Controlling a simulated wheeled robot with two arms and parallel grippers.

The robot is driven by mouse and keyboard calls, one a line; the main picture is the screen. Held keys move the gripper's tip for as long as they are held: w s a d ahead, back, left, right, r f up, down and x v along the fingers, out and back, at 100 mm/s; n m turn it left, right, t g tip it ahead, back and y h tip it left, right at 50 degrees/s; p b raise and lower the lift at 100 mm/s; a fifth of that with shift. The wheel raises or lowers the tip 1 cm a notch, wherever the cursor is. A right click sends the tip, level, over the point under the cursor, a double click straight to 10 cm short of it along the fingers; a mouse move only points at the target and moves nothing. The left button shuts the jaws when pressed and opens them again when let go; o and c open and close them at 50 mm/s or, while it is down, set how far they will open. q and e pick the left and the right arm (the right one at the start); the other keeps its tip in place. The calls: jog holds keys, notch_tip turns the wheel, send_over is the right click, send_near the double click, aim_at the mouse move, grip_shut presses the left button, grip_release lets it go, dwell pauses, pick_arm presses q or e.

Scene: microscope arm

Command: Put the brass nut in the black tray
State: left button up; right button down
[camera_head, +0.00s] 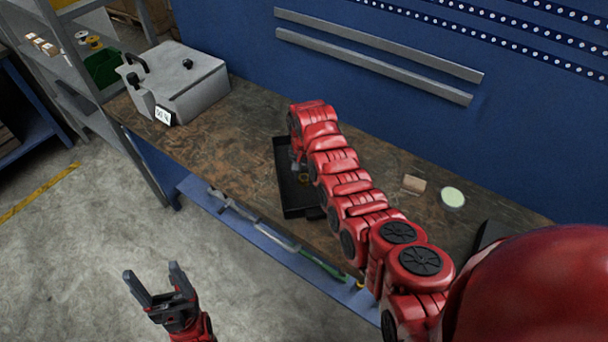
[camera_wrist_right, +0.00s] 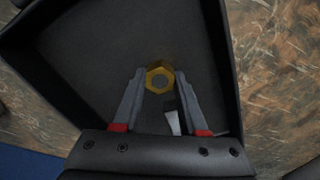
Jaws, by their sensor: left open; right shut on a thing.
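The brass nut (camera_wrist_right: 160,77) is a hexagonal ring with a grey centre, seen between the fingertips of my right gripper (camera_wrist_right: 160,79), which is shut on it. The nut is over the floor of the black tray (camera_wrist_right: 232,75); I cannot tell whether it touches the floor. In the head view the tray (camera_head: 287,180) lies on the workbench, and my right arm hides its right part. My left gripper (camera_head: 152,274) is open and empty, over the floor in front of the bench.
A grey metal case (camera_head: 185,85) with a label stands at the bench's left end. A small wooden block (camera_head: 414,184) and a pale round disc (camera_head: 452,197) lie right of my arm. A blue wall (camera_head: 390,50) rises behind. The bench (camera_head: 225,125) between case and tray is clear.

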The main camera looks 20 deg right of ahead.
jog(key=shift+c, duration=2.2)
grip_release()
jog(key=shift+f, duration=0.1)
